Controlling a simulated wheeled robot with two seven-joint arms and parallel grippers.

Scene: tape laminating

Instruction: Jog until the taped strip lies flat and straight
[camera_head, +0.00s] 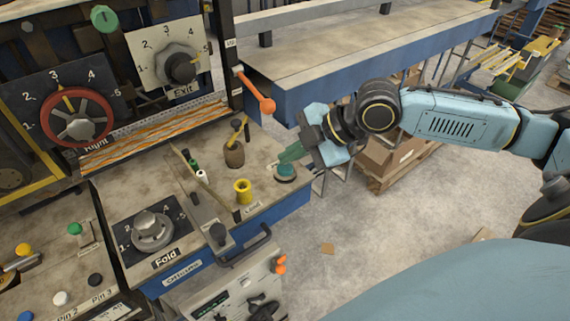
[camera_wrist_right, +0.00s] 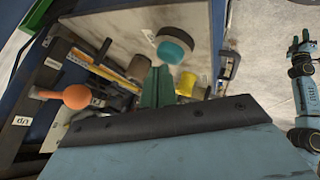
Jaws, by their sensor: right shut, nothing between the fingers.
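My right gripper (camera_head: 284,157) comes in from the right with its green fingers shut and empty. The fingertips are just above or beside a teal round button (camera_head: 287,170) on the worktop's right side; I cannot tell if they touch. In the right wrist view the shut fingers (camera_wrist_right: 157,72) point toward the teal button (camera_wrist_right: 174,46), which has a dark and pale base. Orange and white strips (camera_head: 152,133) run along the machine opening under the dials. I cannot tell which is the taped strip or whether it lies flat.
An orange-tipped lever (camera_head: 266,104) sticks out left of my right gripper. A brown bottle-shaped holder (camera_head: 234,153) and a yellow spool (camera_head: 243,191) stand on the worktop (camera_head: 130,187). A red-rimmed Right dial (camera_head: 76,118), Exit dial (camera_head: 181,68) and Fold dial (camera_head: 152,232) are to the left.

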